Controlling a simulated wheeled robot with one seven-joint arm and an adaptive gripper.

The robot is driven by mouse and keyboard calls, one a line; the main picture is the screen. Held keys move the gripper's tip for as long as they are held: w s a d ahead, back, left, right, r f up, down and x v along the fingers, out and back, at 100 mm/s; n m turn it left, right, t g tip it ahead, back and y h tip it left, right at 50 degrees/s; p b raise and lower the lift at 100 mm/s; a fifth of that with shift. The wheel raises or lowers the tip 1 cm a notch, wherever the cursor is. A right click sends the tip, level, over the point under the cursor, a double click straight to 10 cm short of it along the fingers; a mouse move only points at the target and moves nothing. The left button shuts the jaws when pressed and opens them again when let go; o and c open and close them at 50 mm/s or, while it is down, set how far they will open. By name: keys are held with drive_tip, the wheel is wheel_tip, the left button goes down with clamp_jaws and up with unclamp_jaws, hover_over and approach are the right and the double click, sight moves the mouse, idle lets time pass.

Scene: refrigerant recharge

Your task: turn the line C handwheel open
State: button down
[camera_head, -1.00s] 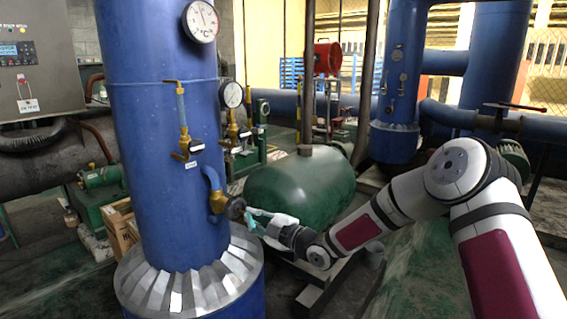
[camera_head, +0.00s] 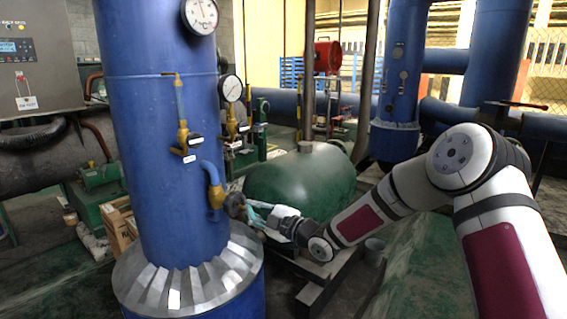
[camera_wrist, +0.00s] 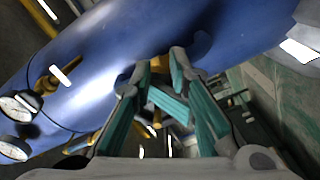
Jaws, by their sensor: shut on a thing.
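A dark round handwheel (camera_head: 234,205) sits on a brass valve (camera_head: 215,196) at the end of a bent blue pipe on the right side of the large blue column. My gripper (camera_head: 247,213), with teal fingers, is at the right side of this handwheel and shut on it. In the wrist view my gripper (camera_wrist: 158,70) has its fingertips close to the blue column, with brass-coloured metal (camera_wrist: 160,63) partly visible between them. The wheel itself is mostly hidden there. I cannot read a line C label.
The blue column (camera_head: 160,150) has a flared metal collar (camera_head: 190,272) below the valve. Gauges (camera_head: 231,88) and brass valves with small tags (camera_head: 184,141) stick out above. A green tank (camera_head: 300,182) lies behind my arm.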

drive_tip(key=shift+w+d+r+b, duration=0.2)
drive_tip(key=shift+r+b, duration=0.45)
drive_tip(key=shift+b, duration=0.45)
drive_tip(key=shift+w+f, duration=0.1)
idle(0.4)
drive_tip(key=shift+w+d+b, duration=0.15)
drive_tip(key=shift+d+b, duration=0.15)
drive_tip(key=shift+b, duration=0.15)
drive_tip(key=shift+v, duration=2.9)
drive_tip(key=c, duration=2.3)
unclamp_jaws()
